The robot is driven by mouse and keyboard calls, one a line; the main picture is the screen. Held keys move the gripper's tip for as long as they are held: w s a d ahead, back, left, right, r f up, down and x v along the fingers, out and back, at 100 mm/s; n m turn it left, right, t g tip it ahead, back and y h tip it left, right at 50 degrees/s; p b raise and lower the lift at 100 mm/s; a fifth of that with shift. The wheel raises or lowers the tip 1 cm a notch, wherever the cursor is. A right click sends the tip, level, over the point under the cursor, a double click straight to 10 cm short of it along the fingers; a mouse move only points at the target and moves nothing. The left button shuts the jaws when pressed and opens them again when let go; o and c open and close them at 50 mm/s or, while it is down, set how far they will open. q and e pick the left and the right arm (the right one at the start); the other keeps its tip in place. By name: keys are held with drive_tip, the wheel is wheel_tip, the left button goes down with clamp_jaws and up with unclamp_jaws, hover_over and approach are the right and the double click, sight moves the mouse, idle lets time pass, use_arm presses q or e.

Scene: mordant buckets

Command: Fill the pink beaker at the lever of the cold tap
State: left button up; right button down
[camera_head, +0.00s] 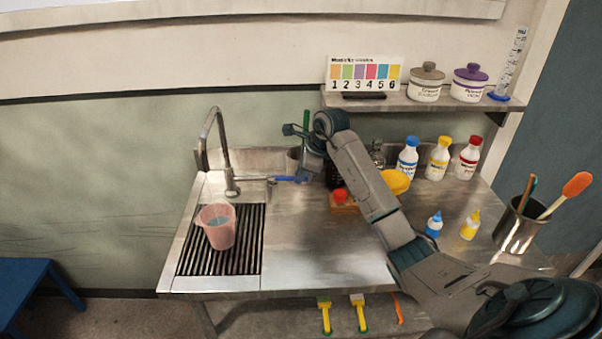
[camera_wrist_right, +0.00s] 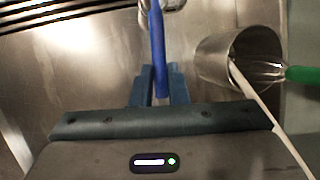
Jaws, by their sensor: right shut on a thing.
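The pink beaker (camera_head: 218,236) stands upright on the slatted drain grate, below and a little in front of the tap (camera_head: 222,150). A grey-blue patch inside it looks like liquid. I cannot make out a stream from the spout. The blue lever (camera_head: 286,179) of the tap sticks out to the right from its base. It also shows in the right wrist view (camera_wrist_right: 157,45). My right gripper (camera_head: 305,176) is shut on the free end of this lever; its fingers (camera_wrist_right: 160,88) lie on both sides of it. My left gripper is out of view.
A metal cup (camera_wrist_right: 222,60) with thin tools stands close beside my right gripper. A red-topped block (camera_head: 342,199), a yellow bowl (camera_head: 396,181) and several bottles (camera_head: 438,160) stand right of it. The steel counter (camera_head: 320,255) is bare at the front middle.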

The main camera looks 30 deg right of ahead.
drive_tip(key=c, duration=1.4)
unclamp_jaws()
drive_tip(key=b+v, duration=0.3)
drive_tip(key=v, duration=0.8)
